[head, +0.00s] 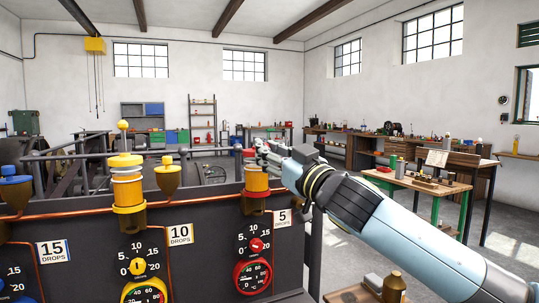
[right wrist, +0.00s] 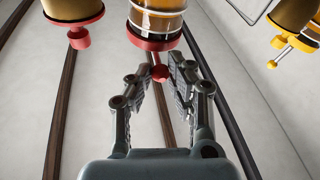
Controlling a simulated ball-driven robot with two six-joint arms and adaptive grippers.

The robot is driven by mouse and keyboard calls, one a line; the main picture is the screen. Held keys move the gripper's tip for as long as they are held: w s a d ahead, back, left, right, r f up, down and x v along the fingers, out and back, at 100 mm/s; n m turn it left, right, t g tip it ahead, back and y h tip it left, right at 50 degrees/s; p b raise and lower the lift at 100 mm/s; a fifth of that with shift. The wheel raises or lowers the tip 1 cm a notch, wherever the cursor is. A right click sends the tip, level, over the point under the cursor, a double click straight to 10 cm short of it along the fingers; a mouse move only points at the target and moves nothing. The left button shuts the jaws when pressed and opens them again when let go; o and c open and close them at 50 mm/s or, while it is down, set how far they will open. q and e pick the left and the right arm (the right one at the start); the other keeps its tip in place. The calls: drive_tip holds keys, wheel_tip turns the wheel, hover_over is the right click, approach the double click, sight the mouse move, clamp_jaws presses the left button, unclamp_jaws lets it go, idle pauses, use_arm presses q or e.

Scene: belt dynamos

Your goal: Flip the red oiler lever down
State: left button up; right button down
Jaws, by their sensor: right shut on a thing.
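The red oiler (head: 256,180) stands at the right end of the dark panel, above the red dials; its top is hidden behind my gripper in the head view. In the right wrist view the red oiler's cap (right wrist: 152,40) is at the top centre. Its red lever (right wrist: 160,73) ends in a ball that sits between the fingertips of my right gripper (right wrist: 163,72). The gripper is shut on the lever. In the head view my right gripper (head: 266,150) is at the top of this oiler. My left gripper is not in view.
A yellow oiler (head: 127,185) and a brass cup (head: 168,178) stand to the left on the panel, with a blue-topped oiler (head: 14,190) farther left. A red-stemmed cup (right wrist: 78,38) and a yellow lever (right wrist: 279,57) flank the red oiler in the wrist view.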

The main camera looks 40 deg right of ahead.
drive_tip(key=c, duration=1.2)
unclamp_jaws()
drive_tip(key=shift+s, duration=0.1)
drive_tip(key=v, duration=1.2)
drive_tip(key=shift+f, duration=0.1)
